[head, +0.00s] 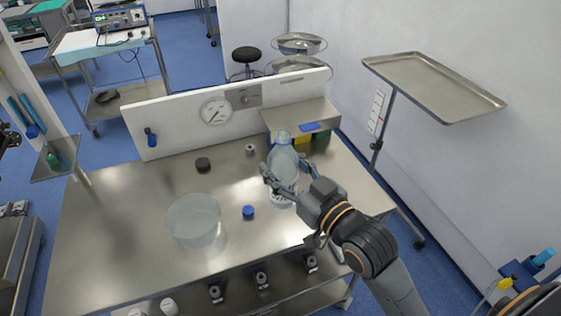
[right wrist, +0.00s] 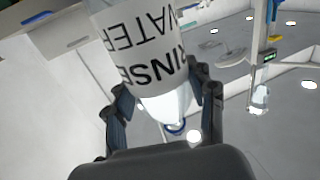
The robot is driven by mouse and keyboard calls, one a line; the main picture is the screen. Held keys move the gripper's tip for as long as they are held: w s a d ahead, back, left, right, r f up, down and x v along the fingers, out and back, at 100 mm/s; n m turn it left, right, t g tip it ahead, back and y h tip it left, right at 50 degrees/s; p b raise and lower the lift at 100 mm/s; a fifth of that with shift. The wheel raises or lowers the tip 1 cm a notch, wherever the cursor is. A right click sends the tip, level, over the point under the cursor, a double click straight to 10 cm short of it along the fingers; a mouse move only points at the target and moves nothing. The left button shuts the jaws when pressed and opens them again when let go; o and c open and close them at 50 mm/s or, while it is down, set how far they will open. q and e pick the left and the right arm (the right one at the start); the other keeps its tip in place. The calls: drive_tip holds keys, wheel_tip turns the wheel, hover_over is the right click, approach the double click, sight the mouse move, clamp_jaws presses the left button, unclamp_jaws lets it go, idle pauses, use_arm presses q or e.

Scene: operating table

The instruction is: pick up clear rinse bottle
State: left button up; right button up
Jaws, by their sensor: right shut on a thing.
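The clear rinse bottle (head: 283,160) is translucent with a bluish tint and stands roughly upright at the right part of the steel table (head: 120,215). My right gripper (head: 287,177) is shut around its body, one finger on each side. In the right wrist view, the bottle (right wrist: 142,60) fills the space between the fingers of the gripper (right wrist: 165,100). Its white label reads RINSE WATER, upside down in that picture. I cannot tell whether its base touches the table. My left gripper is not in view.
A clear round tub (head: 194,220) stands left of the bottle. A blue cap (head: 248,212), a dark puck (head: 203,164) and a small grey piece (head: 250,149) lie on the table. A raised shelf (head: 300,116) and back panel stand behind; a tray stand (head: 430,85) stands right.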

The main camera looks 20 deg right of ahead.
sight(285, 171)
drive_tip(key=shift+s+a+r, duration=0.1)
drive_tip(key=shift+s+r, duration=0.25)
drive_tip(key=shift+s, duration=0.35)
drive_tip(key=shift+s+r+p, duration=0.25)
drive_tip(key=shift+p, duration=0.05)
drive_tip(key=shift+s+a+r+p, duration=0.1)
drive_tip(key=shift+s+r+p, duration=0.15)
drive_tip(key=shift+s+p, duration=0.45)
drive_tip(key=shift+s, duration=0.15)
